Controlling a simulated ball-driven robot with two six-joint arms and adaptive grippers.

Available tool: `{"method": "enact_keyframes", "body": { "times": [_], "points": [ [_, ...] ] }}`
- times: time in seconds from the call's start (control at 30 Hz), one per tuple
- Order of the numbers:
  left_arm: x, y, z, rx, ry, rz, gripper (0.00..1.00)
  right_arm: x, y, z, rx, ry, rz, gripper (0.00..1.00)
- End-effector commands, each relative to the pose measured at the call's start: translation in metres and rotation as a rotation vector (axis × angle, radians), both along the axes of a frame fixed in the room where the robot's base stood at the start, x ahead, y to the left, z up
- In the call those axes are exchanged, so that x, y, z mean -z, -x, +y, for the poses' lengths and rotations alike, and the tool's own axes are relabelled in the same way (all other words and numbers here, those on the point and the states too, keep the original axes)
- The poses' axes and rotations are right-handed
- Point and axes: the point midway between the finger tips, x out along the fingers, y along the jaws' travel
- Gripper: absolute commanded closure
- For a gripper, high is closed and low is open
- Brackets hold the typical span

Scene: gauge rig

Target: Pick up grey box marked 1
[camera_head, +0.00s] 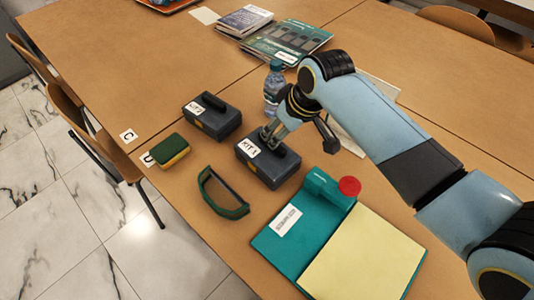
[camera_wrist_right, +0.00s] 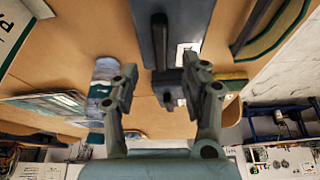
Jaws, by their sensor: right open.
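The grey box marked "KIT 1" (camera_head: 262,170) sits on the wooden table, with a dark handle on top and a white label at its left. In the right wrist view the box (camera_wrist_right: 145,35) is at the top, partly cut off. My right gripper (camera_head: 274,134) is just above the far side of the box, close to its handle. In the right wrist view my right gripper (camera_wrist_right: 160,78) is open, with a dark bar showing between its fingers. Whether it touches the box I cannot tell. My left gripper is not in view.
A second dark box (camera_head: 213,122) with its own label stands to the upper left. A water bottle (camera_head: 273,85) stands close behind my gripper.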

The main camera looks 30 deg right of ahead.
Motion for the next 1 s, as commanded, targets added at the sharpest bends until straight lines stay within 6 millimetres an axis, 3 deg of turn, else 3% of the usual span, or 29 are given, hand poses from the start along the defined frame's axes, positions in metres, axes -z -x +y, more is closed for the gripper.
{"method": "enact_keyframes", "body": {
  "times": [0.3, 0.63, 1.0],
  "points": [
    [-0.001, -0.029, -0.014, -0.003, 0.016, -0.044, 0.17, 0.04, -0.015, 0.006, 0.0, -0.001, 0.001, 0.54],
    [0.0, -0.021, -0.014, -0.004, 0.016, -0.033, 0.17, 0.047, -0.018, 0.007, 0.0, 0.0, -0.001, 0.54],
    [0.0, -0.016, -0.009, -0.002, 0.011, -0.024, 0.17, 0.047, -0.018, 0.007, 0.0, 0.0, 0.0, 1.0]
  ]
}}
